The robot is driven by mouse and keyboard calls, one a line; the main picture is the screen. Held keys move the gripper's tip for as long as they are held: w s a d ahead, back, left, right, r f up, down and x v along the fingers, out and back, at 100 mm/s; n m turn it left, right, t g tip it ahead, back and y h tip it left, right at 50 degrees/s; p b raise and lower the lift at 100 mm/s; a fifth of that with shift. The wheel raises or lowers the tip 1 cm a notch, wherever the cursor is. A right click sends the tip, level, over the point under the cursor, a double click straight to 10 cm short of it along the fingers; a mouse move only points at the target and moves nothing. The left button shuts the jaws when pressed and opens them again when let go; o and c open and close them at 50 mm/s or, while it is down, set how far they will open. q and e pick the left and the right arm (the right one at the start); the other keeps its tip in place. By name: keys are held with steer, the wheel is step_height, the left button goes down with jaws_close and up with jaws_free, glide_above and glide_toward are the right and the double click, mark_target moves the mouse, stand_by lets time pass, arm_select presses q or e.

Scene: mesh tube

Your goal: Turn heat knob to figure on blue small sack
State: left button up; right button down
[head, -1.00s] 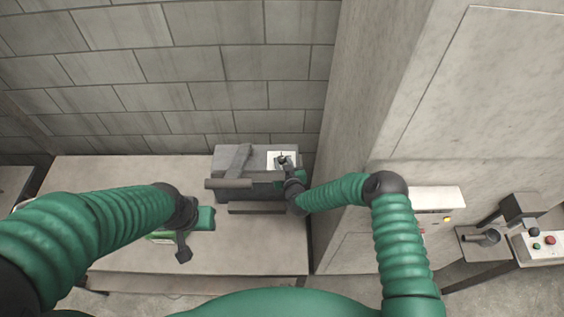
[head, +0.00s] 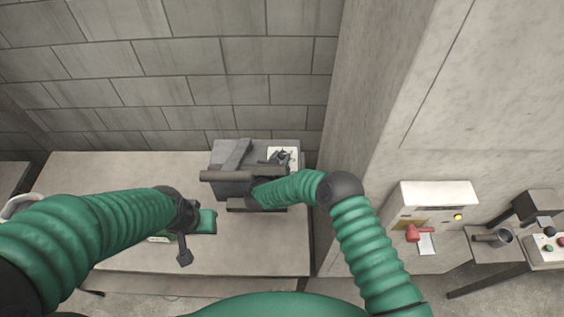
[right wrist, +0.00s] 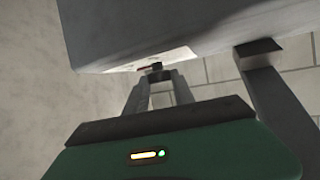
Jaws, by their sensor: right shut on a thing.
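A grey machine (head: 232,182) with a lever arm and a bar across its front stands on the table. A white panel (head: 292,153) on its top right carries a small dark heat knob, mostly covered by my right gripper (head: 279,159). In the right wrist view, the right gripper's two fingers (right wrist: 155,78) close on the dark knob (right wrist: 153,67) at the white panel's edge. The knob's markings cannot be read. My left gripper (head: 184,256) hangs over the table left of the machine, and its jaw opening is unclear. No blue small sack can be made out.
The pale table (head: 110,185) has free room at the left and back. A concrete pillar stands close right of the machine. Farther right are a white box (head: 436,196) with a red handle (head: 412,233) and a side bench with a control box (head: 548,247).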

steer(key=shift+w+a+m+h+b, duration=0.1)
steer(key=shift+a+m+h+b, duration=0.05)
steer(key=shift+m+h+b, duration=0.55)
steer(key=shift+r, duration=0.1)
steer(key=c, duration=1.4)
jaws_free()
steer(key=shift+r, duration=0.1)
steer(key=shift+c, duration=0.2)
steer(key=o, duration=0.4)
steer(key=shift+g, duration=0.3)
